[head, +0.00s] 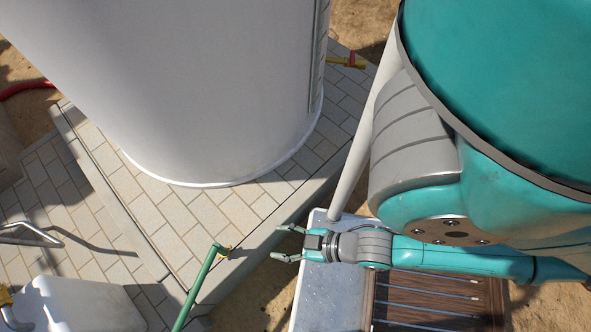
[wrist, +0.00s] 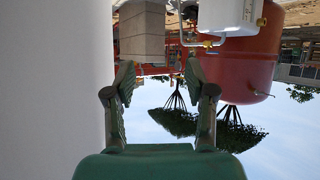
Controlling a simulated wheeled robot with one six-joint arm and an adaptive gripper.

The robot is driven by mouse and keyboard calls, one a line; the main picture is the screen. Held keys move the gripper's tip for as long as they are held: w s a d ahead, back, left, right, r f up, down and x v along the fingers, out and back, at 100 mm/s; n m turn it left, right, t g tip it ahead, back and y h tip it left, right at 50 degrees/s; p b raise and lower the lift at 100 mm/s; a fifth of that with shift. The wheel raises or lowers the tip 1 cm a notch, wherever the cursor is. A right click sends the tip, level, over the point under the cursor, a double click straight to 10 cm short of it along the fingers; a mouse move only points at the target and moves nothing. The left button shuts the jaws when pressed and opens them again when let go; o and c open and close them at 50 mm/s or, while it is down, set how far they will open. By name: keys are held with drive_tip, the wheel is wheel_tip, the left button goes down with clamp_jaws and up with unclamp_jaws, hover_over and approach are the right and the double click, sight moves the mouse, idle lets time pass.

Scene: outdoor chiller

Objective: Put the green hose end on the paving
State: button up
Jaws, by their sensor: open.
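Light stone paving (head: 205,215) spreads around the large white tank. My gripper (head: 280,243) is open and empty, to the right of the green tube's top and apart from it in the picture. In the wrist view my gripper's fingers (wrist: 162,80) are spread with nothing between them. I cannot make out the green tube in the wrist view.
The white tank (head: 220,90) fills the upper left. A white container (head: 80,308) and a bent metal rail (head: 30,236) stand at lower left. A red hose (head: 25,88) lies at far left. A red-and-yellow valve (head: 348,62) sits beyond the tank. The wrist view shows a red tank (wrist: 240,60).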

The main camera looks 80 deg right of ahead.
drive_tip(key=s+r+t, duration=0.2)
drive_tip(key=s+r, duration=0.1)
drive_tip(key=r, duration=0.8)
drive_tip(key=shift+m+t, duration=0.3)
drive_tip(key=shift+m, duration=0.1)
idle(0.3)
